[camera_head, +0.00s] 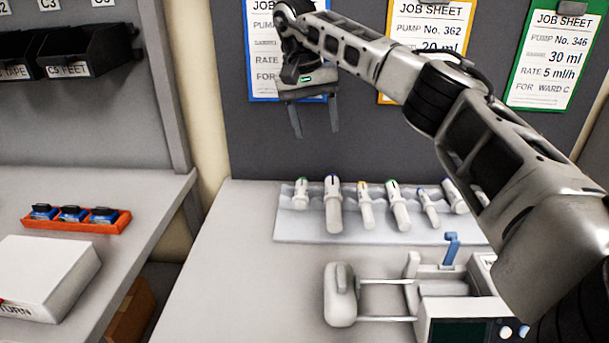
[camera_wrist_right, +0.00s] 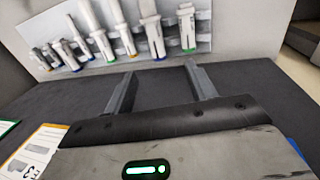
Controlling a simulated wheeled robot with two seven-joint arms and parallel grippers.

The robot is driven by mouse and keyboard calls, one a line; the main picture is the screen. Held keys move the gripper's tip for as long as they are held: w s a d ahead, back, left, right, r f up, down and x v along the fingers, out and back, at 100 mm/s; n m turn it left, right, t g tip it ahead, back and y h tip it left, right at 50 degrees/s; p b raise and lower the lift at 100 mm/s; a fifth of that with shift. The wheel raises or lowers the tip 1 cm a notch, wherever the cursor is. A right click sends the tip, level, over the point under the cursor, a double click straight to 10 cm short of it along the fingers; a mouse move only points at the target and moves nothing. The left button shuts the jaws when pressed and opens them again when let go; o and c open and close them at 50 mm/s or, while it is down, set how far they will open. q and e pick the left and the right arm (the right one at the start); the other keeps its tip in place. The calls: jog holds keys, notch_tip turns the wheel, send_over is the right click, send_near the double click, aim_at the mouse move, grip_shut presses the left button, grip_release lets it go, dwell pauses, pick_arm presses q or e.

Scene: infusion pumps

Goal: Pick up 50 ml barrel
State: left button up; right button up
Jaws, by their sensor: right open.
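Several white syringe barrels lie in a row on a pale rack tray (camera_head: 300,228) at the back of the bench. Their sizes and collar colours differ; no volume marking is readable, so I cannot tell which is 50 ml. A thick barrel with a blue mark (camera_head: 333,207) is second from left; it also shows in the right wrist view (camera_wrist_right: 153,30). A short green-marked barrel (camera_head: 301,195) is left of it, a yellow-marked one (camera_head: 366,207) right of it. My right gripper (camera_head: 316,133) is open and empty, above and behind the row. My left gripper is out of view.
A syringe pump (camera_head: 436,300) with a blue lever stands in front of the tray, partly behind my right arm. Job sheets (camera_head: 425,22) hang on the grey back panel close to the gripper. An orange tray (camera_head: 75,220) and a white box (camera_head: 45,275) are on the left bench.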

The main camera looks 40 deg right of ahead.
send_near(332, 186)
jog(key=x, duration=0.4)
jog(key=shift+f, duration=0.1)
jog(key=shift+x, duration=0.85)
jog(key=x, duration=0.3)
jog(key=shift+s+f, duration=0.15)
jog(key=shift+f, duration=0.45)
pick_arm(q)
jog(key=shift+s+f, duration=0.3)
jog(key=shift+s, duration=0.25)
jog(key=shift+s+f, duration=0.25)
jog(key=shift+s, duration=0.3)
pick_arm(e)
jog(key=c, duration=0.9)
